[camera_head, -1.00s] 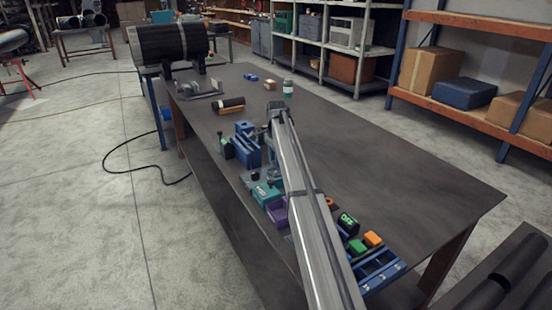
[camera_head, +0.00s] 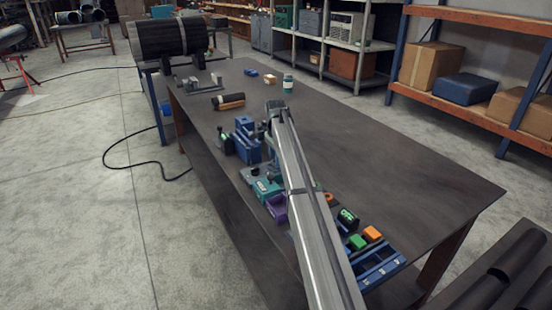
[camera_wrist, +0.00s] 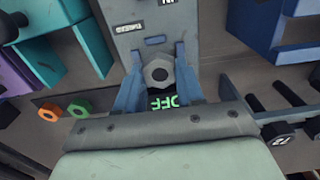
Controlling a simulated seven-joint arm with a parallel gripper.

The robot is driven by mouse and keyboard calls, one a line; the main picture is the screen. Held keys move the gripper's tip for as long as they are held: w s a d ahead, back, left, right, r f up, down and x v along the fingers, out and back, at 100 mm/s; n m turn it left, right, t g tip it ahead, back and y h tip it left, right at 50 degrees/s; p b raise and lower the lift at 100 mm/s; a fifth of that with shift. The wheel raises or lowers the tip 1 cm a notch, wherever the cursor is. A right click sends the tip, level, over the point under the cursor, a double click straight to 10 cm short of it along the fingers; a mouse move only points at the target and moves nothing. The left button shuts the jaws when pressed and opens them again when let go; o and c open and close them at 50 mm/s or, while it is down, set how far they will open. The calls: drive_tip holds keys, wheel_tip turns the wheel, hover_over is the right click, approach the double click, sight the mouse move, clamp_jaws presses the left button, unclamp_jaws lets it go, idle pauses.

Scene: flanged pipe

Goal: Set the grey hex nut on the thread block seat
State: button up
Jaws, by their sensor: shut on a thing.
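The nut is over the near end of a grey labelled block (camera_wrist: 150,35), which may be the thread block. I cannot tell whether the nut touches it, and no seat is clearly visible under the nut. In the head view my arm hides the nut and the fingertips.
A teal block (camera_wrist: 85,35), an orange nut (camera_wrist: 48,112) and a green nut (camera_wrist: 78,108) lie left. A blue block (camera_wrist: 275,30) stands upper right; black bolts (camera_wrist: 285,95) lie right. Dark material with green letters (camera_wrist: 165,101) shows between the fingers. The table's right side (camera_head: 400,165) is clear.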

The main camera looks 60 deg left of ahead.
drive_tip(key=shift+f, duration=0.45)
idle(0.4)
drive_tip(key=o, duration=1.6)
drive_tip(key=shift+r, duration=3.55)
drive_tip(key=shift+w, duration=0.1)
